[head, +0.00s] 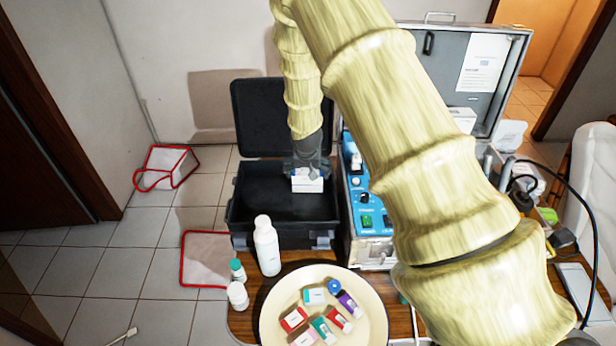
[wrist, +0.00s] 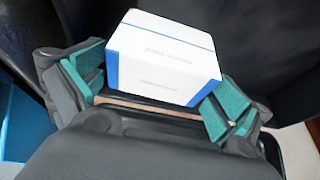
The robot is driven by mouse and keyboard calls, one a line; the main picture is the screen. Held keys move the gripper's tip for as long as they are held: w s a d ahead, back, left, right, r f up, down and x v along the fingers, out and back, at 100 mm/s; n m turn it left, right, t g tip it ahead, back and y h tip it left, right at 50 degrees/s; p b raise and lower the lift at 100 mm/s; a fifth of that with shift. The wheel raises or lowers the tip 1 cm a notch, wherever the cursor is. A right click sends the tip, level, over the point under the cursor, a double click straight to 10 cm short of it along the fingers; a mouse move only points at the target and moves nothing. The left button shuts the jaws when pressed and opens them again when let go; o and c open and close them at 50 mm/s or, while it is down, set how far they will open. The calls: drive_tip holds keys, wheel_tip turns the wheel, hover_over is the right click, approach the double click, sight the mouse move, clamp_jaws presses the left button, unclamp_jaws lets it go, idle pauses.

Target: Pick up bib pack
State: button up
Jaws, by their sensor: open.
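The likely bib pack is a white box with blue edges (wrist: 165,55), seen large in the wrist view. In the head view the white box (head: 308,184) shows inside the open black case (head: 283,235), toward its back right. My gripper (wrist: 155,92) is open, with one teal finger pad to each side of the box's near end. In the head view my gripper (head: 307,166) is right above and behind the box and hides part of it. I cannot tell whether the pads touch the box.
A silver case with a blue panel (head: 366,205) stands close on the right. A white bottle (head: 266,246), small bottles (head: 237,294) and a round cream tray (head: 272,322) with several small boxes are in front. The black case's raised lid (head: 258,115) stands behind.

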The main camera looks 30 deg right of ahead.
drive_tip(key=shift+w+d+f, duration=0.1)
drive_tip(key=shift+w+f, duration=0.05)
drive_tip(key=shift+f, duration=0.4)
drive_tip(key=c, duration=0.7)
drive_tip(key=shift+r, duration=0.15)
